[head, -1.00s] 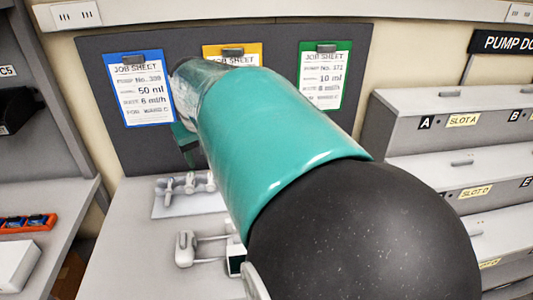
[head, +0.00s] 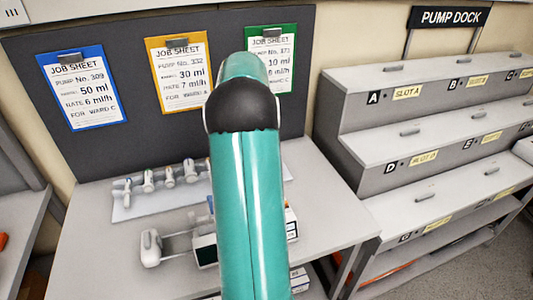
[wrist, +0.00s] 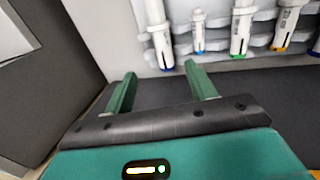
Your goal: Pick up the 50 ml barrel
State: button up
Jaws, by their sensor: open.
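Several white syringe barrels sit in a row in a pale rack (head: 130,208) on the bench in the head view. The same row shows at the top of the wrist view, with a barrel at the left (wrist: 157,32), a slim one (wrist: 198,32), and others to the right (wrist: 241,28). Some have coloured ends. I cannot read their sizes, so I cannot tell which is the 50 ml barrel. My gripper (wrist: 160,72) is open and empty, its two green fingers apart, with the barrels beyond the fingertips. In the head view my arm hides the gripper.
A pump with a barrel-like white end (head: 151,248) lies on the bench in front of the rack, partly behind my arm. Blue (head: 82,88), yellow (head: 179,75) and green (head: 283,45) job sheets hang on the dark board. The stepped pump dock (head: 400,150) stands at right.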

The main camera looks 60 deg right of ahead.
jog(key=f, duration=0.3)
jog(key=d+f, duration=0.1)
jog(key=f, duration=0.3)
jog(key=s+f, duration=0.1)
jog(key=f, duration=0.3)
jog(key=shift+d+f, duration=0.15)
jog(key=shift+c, duration=0.5)
jog(key=c, duration=0.8)
